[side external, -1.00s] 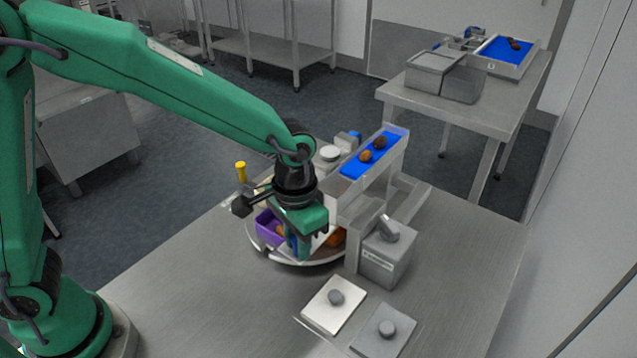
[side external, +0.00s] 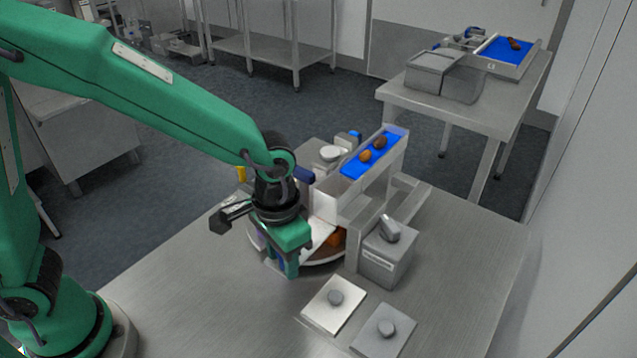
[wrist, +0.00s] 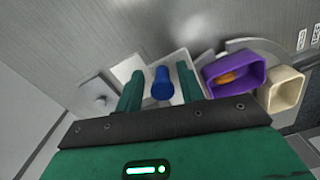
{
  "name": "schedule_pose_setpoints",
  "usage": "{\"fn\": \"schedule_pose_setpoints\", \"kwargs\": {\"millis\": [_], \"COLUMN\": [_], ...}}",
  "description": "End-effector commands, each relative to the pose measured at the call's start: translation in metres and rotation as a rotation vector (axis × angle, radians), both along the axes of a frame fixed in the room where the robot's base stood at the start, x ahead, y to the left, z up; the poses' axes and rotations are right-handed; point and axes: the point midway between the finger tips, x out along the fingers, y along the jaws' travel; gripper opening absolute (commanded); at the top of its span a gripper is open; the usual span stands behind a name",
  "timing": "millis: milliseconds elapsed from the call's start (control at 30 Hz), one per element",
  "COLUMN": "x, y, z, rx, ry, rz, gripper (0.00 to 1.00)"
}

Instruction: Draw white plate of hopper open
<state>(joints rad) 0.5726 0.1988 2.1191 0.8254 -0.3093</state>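The hopper's white plate (side external: 320,232) shows as a pale slanting surface at the hopper's lower front, right beside my gripper (side external: 285,268). In the wrist view a blue knob (wrist: 162,84) stands in front of a pale plate (wrist: 181,59), which I take to be this plate. My gripper (wrist: 160,85) is open, with the knob between its two green fingers in the picture and a gap on each side. The knob's depth relative to the fingertips is unclear. In the side view the fingers and wrist hide the knob and part of the plate.
A purple cup (wrist: 247,69) with an orange-brown date and a cream cup (wrist: 285,90) stand close right of my fingers. A grey box (side external: 386,262) with a lever stands right of the hopper. The table's front left is clear.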

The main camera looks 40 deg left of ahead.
Motion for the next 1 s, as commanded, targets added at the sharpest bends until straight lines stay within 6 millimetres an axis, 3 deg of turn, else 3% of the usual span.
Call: {"fn": "schedule_pose_setpoints", "kwargs": {"millis": [267, 800, 1000], "x": [0.001, 0.000, 0.000], "y": [0.000, -0.001, 0.000], "z": [0.012, 0.073, 0.078], "rx": [-0.002, -0.001, 0.000], "ry": [-0.004, -0.002, 0.000], "rz": [0.001, -0.001, -0.001], "gripper": [0.38, 0.38, 0.38]}}
